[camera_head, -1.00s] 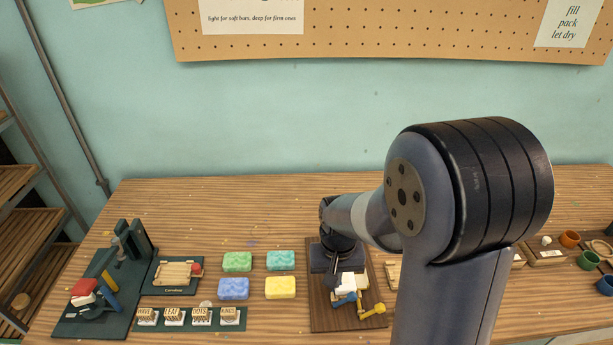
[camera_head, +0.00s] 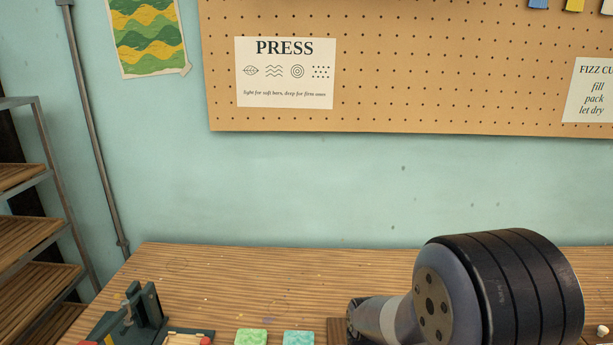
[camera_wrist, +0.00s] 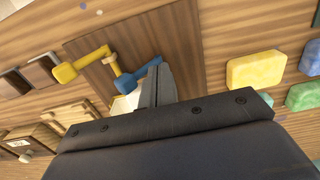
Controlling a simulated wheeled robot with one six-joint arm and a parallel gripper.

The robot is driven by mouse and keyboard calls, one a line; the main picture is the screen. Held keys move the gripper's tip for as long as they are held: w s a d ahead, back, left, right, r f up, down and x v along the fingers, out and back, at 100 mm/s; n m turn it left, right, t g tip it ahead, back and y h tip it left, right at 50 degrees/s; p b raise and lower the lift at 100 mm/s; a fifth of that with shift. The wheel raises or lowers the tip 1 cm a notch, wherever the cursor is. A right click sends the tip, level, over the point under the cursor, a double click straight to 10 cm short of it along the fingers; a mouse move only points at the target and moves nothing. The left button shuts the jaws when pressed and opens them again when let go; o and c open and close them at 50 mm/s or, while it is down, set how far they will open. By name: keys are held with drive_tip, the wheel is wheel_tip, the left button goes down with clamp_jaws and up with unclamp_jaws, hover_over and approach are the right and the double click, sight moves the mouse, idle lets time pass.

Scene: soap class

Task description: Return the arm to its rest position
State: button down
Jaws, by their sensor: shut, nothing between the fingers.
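My gripper (camera_wrist: 157,88) shows in the wrist view, with its narrow dark fingers shut and nothing between them. It is over a dark wooden board (camera_wrist: 190,40). A yellow handled piece (camera_wrist: 80,65) and a blue handled piece (camera_wrist: 135,77) lie on the board close to the fingers. A pale block beside them is partly hidden behind the fingers. In the head view, my arm fills the lower right, and the gripper is out of the picture below.
A yellow soap bar (camera_wrist: 257,69) and a green one (camera_wrist: 306,96) lie right of the board. In the head view, a dark green press (camera_head: 133,312) stands at the table's left. Two green bars (camera_head: 251,337) show at the lower edge. The back of the table (camera_head: 250,270) is clear.

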wheel_tip(320, 180, up, 7)
drive_tip(key=p, duration=0.6)
wheel_tip(320, 180, down, 8)
drive_tip(key=b, duration=0.6)
drive_tip(key=shift+r+b, duration=0.15)
drive_tip(key=shift+b, duration=0.2)
drive_tip(key=a, duration=0.4)
drive_tip(key=shift+a+r, duration=0.1)
drive_tip(key=shift+a, duration=0.1)
drive_tip(key=shift+w+a+f, duration=0.1)
drive_tip(key=shift+a+f, duration=0.1)
drive_tip(key=shift+a, duration=0.25)
